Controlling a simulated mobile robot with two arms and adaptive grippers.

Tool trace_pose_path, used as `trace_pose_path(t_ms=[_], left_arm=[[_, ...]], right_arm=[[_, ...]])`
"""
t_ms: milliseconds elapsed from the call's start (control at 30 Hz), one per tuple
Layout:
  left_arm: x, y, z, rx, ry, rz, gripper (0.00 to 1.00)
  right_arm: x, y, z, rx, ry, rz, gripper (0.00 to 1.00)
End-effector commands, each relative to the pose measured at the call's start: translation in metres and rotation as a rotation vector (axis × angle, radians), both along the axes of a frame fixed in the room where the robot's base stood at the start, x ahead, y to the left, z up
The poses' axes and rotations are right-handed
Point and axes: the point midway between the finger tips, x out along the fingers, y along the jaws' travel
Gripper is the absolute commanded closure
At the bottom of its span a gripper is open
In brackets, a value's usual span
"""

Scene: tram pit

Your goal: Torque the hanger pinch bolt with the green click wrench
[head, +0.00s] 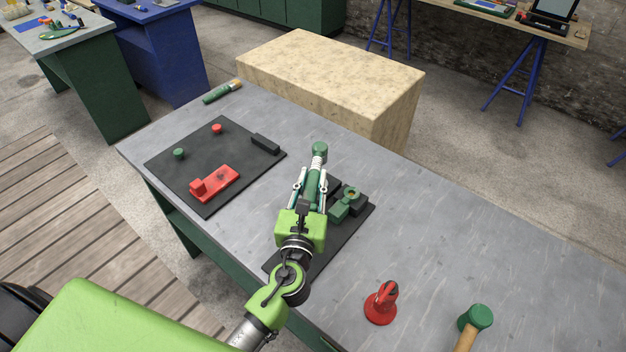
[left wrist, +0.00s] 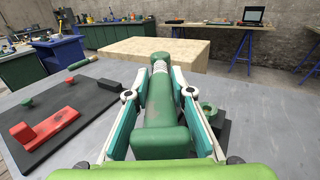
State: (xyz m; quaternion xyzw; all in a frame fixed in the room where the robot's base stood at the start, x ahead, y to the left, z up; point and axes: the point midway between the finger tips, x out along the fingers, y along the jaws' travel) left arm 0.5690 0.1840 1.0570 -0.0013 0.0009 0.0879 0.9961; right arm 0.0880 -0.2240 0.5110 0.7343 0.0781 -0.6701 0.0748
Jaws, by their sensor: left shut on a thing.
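My left gripper (head: 311,182) is shut on the green click wrench (head: 319,152) and holds it above the bench, with the wrench's rounded end pointing away from me. In the left wrist view the green wrench (left wrist: 163,140) lies lengthwise between the two fingers. A green block with a brass-coloured ring (head: 350,193), apparently the hanger, sits just right of the gripper on a dark pad (head: 330,240). It shows partly behind the right finger in the left wrist view (left wrist: 209,110). The pinch bolt is not clearly distinguishable. My right gripper is not in view.
A black mat (head: 200,150) at left bears a red block (head: 215,182), a green knob, a red knob and a black bar. A green-handled brush (head: 220,92) lies at the back edge. A red tool (head: 381,303) and green-headed mallet (head: 475,318) are at front right. The bench's right side is clear.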

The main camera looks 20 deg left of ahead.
Motion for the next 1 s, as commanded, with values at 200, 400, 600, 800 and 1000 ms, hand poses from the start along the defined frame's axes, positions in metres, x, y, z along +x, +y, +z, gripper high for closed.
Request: trace_pose_path(t_ms=[200, 400, 600, 800, 1000], left_arm=[[0.000, 0.000, -0.013, -0.001, 0.000, -0.001, 1.00], [0.000, 0.000, -0.033, 0.000, 0.000, -0.001, 1.00], [0.000, 0.000, -0.053, 0.000, -0.001, -0.001, 1.00], [0.000, 0.000, -0.054, 0.000, -0.002, -0.001, 1.00], [-0.001, 0.000, -0.054, 0.001, -0.001, -0.002, 1.00]], right_arm=[[0.001, -0.008, -0.010, -0.009, -0.002, 0.000, 0.49], [0.001, -0.015, -0.029, -0.018, -0.003, -0.004, 0.49], [0.002, -0.015, -0.047, -0.018, -0.003, -0.004, 0.49], [0.001, -0.015, -0.048, -0.017, -0.002, -0.004, 0.49], [0.001, -0.013, -0.046, -0.015, -0.002, -0.002, 0.49]])
